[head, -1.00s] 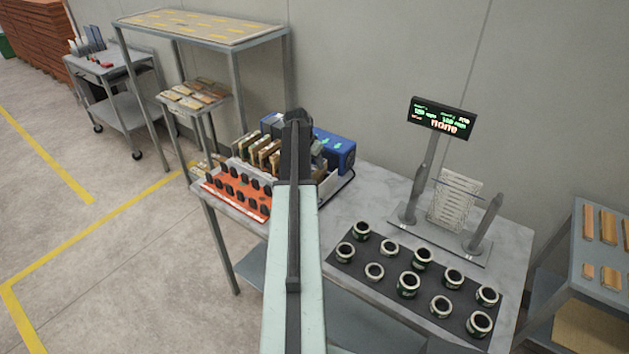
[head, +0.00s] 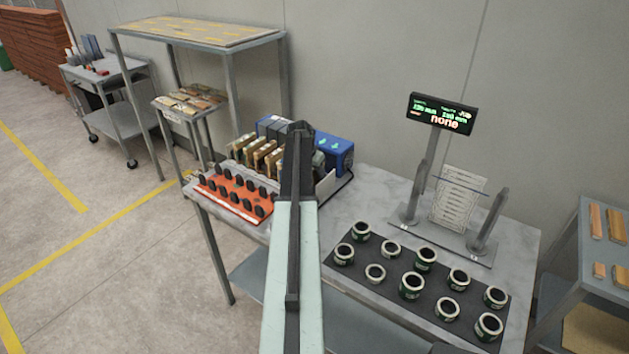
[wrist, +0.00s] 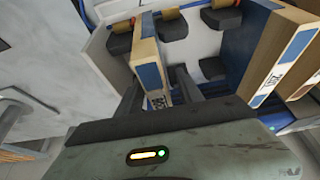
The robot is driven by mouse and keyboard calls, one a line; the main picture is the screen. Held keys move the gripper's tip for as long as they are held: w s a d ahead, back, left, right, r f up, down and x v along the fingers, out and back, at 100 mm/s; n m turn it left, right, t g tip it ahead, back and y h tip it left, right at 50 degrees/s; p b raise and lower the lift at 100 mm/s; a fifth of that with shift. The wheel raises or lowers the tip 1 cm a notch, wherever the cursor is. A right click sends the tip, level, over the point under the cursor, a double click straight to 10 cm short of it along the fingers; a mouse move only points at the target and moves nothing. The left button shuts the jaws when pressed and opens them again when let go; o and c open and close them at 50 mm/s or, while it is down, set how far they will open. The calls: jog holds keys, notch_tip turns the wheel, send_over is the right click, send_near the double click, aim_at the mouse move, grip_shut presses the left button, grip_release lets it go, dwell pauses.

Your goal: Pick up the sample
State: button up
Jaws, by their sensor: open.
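In the wrist view, a wooden panel (wrist: 149,66) with a blue patch and a small printed code at its near end stands on edge in a white rack (wrist: 115,68). I take it to be the sample, though several similar panels stand in the rack. My gripper (wrist: 158,90) is open, with one dark finger on each side of this panel's near end. I cannot tell whether the fingers touch it. In the head view, the panels (head: 266,158) stand in a row at the bench's left, and my arm hides the gripper and part of the row.
An orange tray (head: 222,205) with black knobs lies in front of the rack. A blue box (head: 338,153) is behind it. Several rings sit on a dark mat (head: 385,292) to the right, near a display (head: 443,113). Another panel (wrist: 290,45) stands close right of the fingers.

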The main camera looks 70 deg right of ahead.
jog(key=shift+f+b, duration=0.25)
jog(key=shift+b, duration=0.05)
dwell(0.4)
grip_shut()
